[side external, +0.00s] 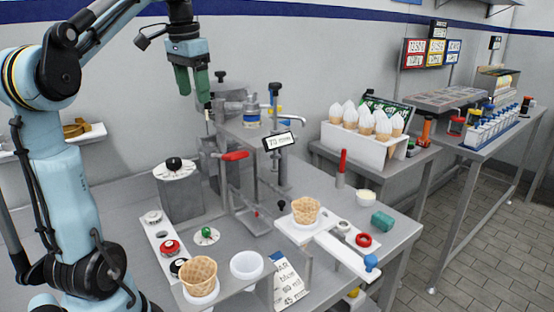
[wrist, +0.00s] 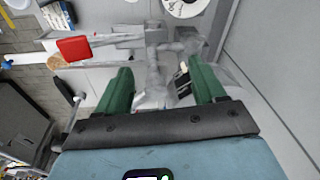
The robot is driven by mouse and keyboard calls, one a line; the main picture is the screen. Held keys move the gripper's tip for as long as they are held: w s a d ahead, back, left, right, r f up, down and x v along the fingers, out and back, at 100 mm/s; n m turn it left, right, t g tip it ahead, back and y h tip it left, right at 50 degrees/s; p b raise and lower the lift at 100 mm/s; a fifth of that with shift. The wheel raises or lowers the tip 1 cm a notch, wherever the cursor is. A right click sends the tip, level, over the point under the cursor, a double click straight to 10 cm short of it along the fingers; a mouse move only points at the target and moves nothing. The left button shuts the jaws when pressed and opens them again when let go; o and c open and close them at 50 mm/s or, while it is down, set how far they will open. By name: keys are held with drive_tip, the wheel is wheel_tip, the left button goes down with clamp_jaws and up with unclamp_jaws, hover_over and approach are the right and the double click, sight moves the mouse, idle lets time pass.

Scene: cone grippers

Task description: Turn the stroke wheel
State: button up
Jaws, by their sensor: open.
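A white round dial with a black knob (side external: 174,164) sits on top of a grey box at the left of the bench. No label tells me whether it is the stroke wheel. Part of a white disc (wrist: 186,6) shows at the top edge of the wrist view. My gripper (side external: 193,97) has green fingers pointing down and hangs in the air above the metal machine, apart from the dial. In the wrist view my gripper (wrist: 160,76) is open, with parts of the machine visible between and beyond its fingers.
A red handle (side external: 234,156) sticks out from the machine, and it shows in the wrist view (wrist: 73,48). A small display (side external: 279,142) stands to its right.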

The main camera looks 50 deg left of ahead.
drive_tip(key=g+h, duration=0.1)
hover_over(173, 160)
drive_tip(key=f, duration=0.1)
drive_tip(key=shift+n, duration=0.4)
drive_tip(key=shift+a+f, duration=0.1)
drive_tip(key=shift+f, duration=8.6)
drive_tip(key=c, duration=1.1)
